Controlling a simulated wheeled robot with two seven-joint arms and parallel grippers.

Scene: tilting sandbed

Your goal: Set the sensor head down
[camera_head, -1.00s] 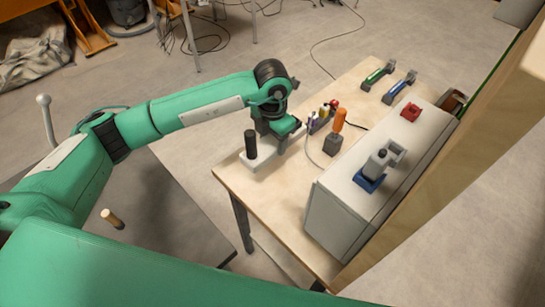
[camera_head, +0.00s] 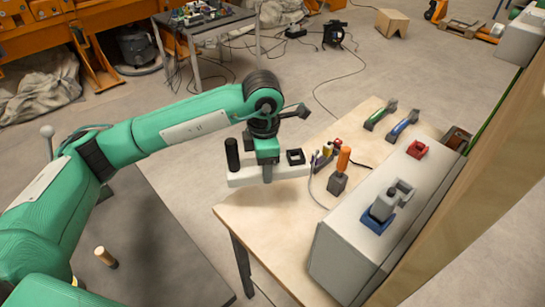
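A white bar (camera_head: 245,177), apparently the sensor head, carries an upright black cylinder at its left end and a black square frame at its right end. My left gripper (camera_head: 267,173) comes down over the middle of the bar and looks shut on it. The bar appears raised above the wooden table (camera_head: 268,228), with its left end at or past the table's far-left edge. The fingers are partly hidden by the wrist. My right gripper is not in view.
An orange-handled tool in a grey holder (camera_head: 338,183) and small coloured items (camera_head: 324,154) stand close right of the bar. A grey box (camera_head: 343,257) bears a grey device in a blue holder (camera_head: 379,214) and a red block (camera_head: 417,149). The table's front-left area is bare.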

